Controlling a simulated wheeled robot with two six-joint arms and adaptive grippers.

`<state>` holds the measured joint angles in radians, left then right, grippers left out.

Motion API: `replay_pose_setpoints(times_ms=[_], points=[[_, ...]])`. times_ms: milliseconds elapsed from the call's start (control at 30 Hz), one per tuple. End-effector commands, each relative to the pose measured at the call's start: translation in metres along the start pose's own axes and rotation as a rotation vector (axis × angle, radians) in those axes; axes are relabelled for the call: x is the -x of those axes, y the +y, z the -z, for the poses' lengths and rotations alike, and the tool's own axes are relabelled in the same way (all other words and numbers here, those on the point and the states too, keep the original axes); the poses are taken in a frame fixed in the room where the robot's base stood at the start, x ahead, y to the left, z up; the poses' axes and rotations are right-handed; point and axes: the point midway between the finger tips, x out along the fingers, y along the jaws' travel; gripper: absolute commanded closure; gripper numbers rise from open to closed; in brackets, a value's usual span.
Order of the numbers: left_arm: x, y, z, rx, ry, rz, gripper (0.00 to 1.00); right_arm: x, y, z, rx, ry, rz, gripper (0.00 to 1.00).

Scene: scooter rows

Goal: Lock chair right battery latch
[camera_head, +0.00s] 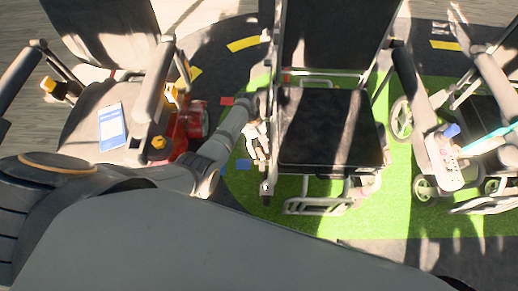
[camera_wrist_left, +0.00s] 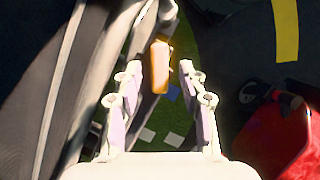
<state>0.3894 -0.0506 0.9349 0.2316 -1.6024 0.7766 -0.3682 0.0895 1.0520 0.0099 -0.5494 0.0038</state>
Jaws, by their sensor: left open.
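The chair (camera_head: 325,125) with a dark seat and pale frame stands in the middle of the head view. My left gripper (camera_head: 258,140) is beside its picture-left side, low by the frame. In the left wrist view my left gripper (camera_wrist_left: 162,85) is open, with two pale fingers apart. An orange part (camera_wrist_left: 157,66), possibly the battery latch, shows between and just beyond the fingertips, next to the dark chair side (camera_wrist_left: 75,70). I cannot tell whether a finger touches it. The latch cannot be made out in the head view. My right gripper is not in view.
A seat with a blue-and-white card (camera_head: 111,127) and a red base (camera_head: 190,120) stands left, near my left arm. Another chair with a grey control panel (camera_head: 443,160) stands right. Green mat (camera_head: 400,215) lies below. The red body (camera_wrist_left: 275,140) also shows in the wrist view.

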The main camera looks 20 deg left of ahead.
Motion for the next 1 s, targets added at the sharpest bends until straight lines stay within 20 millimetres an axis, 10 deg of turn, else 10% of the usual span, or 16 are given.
replay_pose_setpoints(times_ms=[400, 1000], points=[[0.0002, -0.0002, -0.0001, 0.000, 0.000, 0.000, 1.00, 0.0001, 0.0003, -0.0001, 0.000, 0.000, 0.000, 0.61], [0.0005, 0.0058, -0.0010, -0.169, -0.002, 0.071, 1.00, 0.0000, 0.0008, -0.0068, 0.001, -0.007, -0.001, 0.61]])
